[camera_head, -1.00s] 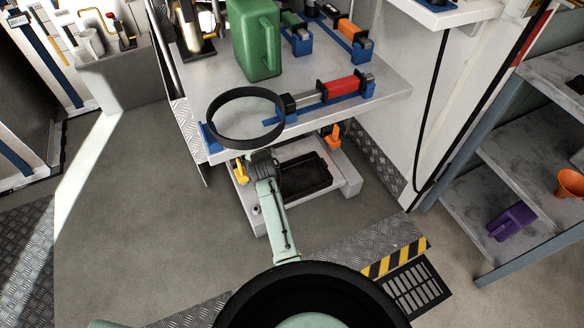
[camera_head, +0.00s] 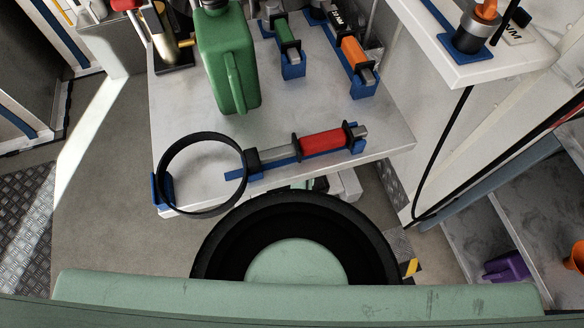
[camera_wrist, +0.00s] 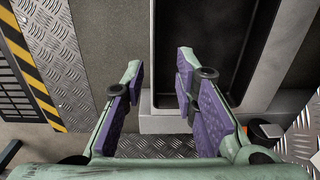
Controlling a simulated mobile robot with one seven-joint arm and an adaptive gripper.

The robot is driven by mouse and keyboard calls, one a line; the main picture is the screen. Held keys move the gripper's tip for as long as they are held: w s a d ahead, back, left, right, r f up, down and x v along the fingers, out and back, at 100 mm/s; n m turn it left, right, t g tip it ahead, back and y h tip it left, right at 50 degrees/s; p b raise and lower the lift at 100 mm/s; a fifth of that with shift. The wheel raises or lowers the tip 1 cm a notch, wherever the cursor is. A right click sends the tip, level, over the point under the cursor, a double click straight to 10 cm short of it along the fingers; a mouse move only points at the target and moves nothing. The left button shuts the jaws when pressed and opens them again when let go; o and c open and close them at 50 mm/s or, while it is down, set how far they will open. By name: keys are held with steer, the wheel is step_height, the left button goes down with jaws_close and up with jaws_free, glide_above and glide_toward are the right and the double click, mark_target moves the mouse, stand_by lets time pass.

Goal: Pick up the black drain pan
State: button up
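The black drain pan (camera_wrist: 215,45) shows in the wrist view as a dark, rectangular, shallow tray set in a light grey surround. My gripper (camera_wrist: 161,68) is open, with its purple-padded fingers apart and nothing held between them. The right finger overlaps the pan in the picture, and the left finger lies left of the pan's edge over the grey floor. I cannot tell whether either finger touches the pan. In the head view, my own arm and the shelf above hide the pan and the gripper.
Above is a shelf (camera_head: 300,105) bearing a green jug (camera_head: 228,62), a black ring tool with a red handle (camera_head: 322,141) and blue-held tools. A post and side shelves with a purple container (camera_head: 506,267) stand right. Floor (camera_head: 110,190) at left is clear.

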steer(key=f, duration=0.5)
steer(key=shift+s+d+f+b, duration=0.15)
steer(key=shift+s+d+b, duration=0.15)
steer(key=shift+s, duration=0.05)
steer(key=f, duration=0.5)
steer(key=shift+w+a+f, duration=0.2)
steer(key=shift+f, duration=0.1)
jaws_close()
steer(key=shift+r, duration=0.1)
